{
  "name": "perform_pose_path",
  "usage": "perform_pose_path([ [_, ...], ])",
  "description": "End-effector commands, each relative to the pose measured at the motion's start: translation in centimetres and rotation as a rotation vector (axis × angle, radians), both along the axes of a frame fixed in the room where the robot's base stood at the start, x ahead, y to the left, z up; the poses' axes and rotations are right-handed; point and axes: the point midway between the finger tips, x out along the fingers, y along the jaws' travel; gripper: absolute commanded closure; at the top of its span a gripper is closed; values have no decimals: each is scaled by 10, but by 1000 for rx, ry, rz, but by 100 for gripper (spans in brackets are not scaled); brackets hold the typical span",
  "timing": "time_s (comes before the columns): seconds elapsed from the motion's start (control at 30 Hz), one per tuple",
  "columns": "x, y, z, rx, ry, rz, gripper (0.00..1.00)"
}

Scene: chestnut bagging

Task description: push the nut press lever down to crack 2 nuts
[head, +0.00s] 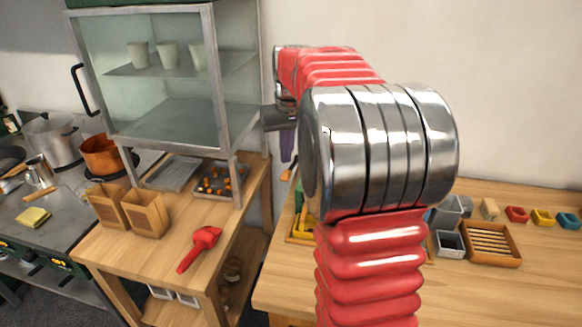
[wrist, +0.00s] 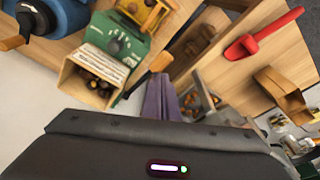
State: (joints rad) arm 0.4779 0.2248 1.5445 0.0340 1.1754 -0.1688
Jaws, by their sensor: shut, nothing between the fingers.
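In the wrist view, a green machine (wrist: 118,38) with a dark dial stands on the wooden table, seen tilted. A dark rod with an orange-brown handle (wrist: 161,61) runs beside it and looks like a lever. I cannot tell for certain that this is the nut press. A wooden box (wrist: 72,78) with a printed label holds several brown nuts at the machine's front. My gripper (head: 279,118) shows as a dark part left of my arm in the head view. It is shut and empty, apart from the handle.
A yellow device (wrist: 147,12) and a blue device (wrist: 62,12) stand near the green machine. A red scoop (head: 201,248) and a tray of nuts (head: 221,180) lie on the left table. A glass cabinet (head: 165,80) rises above it.

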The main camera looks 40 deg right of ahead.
Motion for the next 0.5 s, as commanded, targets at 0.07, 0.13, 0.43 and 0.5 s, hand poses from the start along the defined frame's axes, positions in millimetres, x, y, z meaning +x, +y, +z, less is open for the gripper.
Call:
perform_pose_path([
  [0.07,1,0,7,-1,-2,0,100],
  [0.13,0,0,13,-1,-2,0,100],
  [0.43,0,0,22,0,0,0,100],
  [0.5,0,0,22,0,0,0,100],
])
